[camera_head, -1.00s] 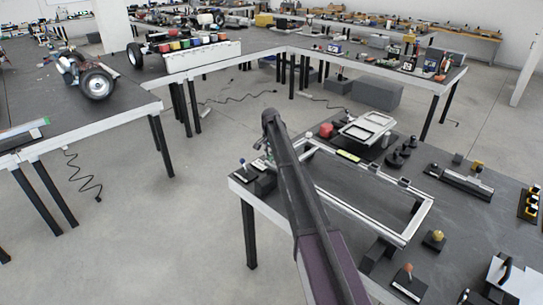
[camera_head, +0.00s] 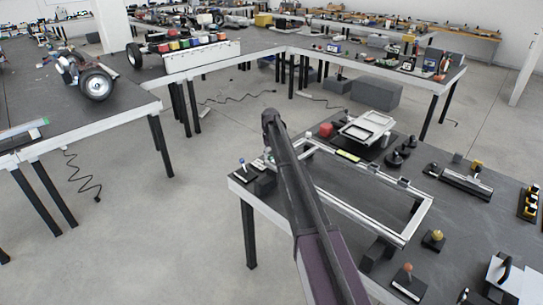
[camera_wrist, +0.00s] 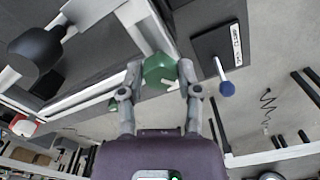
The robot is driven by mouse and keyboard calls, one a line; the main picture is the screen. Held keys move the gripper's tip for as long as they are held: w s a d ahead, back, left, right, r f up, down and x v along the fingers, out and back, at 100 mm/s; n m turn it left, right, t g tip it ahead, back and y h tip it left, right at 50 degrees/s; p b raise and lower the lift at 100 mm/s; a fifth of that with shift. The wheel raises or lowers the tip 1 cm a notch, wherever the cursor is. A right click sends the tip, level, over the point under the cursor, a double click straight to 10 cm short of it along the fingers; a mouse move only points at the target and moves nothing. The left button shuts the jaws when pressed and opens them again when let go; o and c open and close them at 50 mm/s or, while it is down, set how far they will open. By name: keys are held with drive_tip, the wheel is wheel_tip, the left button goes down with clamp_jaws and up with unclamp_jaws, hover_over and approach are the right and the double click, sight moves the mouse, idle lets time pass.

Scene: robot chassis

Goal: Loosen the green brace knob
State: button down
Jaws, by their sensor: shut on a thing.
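The green brace knob (camera_wrist: 160,71) shows in the wrist view, at a corner of the silver frame. My gripper (camera_wrist: 158,78) has its two grey fingers closed on opposite sides of the knob. In the head view the silver frame (camera_head: 345,203) lies on the near dark table, and my arm reaches across its left part. The knob and my fingers are hidden behind my arm there.
A dark plate with a blue-tipped lever (camera_wrist: 227,88) stands close to the right of my gripper in the wrist view. A round black knob (camera_wrist: 36,52) is at upper left.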

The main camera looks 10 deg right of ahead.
drive_tip(key=n, duration=0.6)
drive_tip(key=shift+w, duration=0.2)
idle(0.4)
drive_tip(key=shift+c, duration=1.5)
unclamp_jaws()
drive_tip(key=shift+s, duration=0.1)
drive_tip(key=shift+r, duration=0.1)
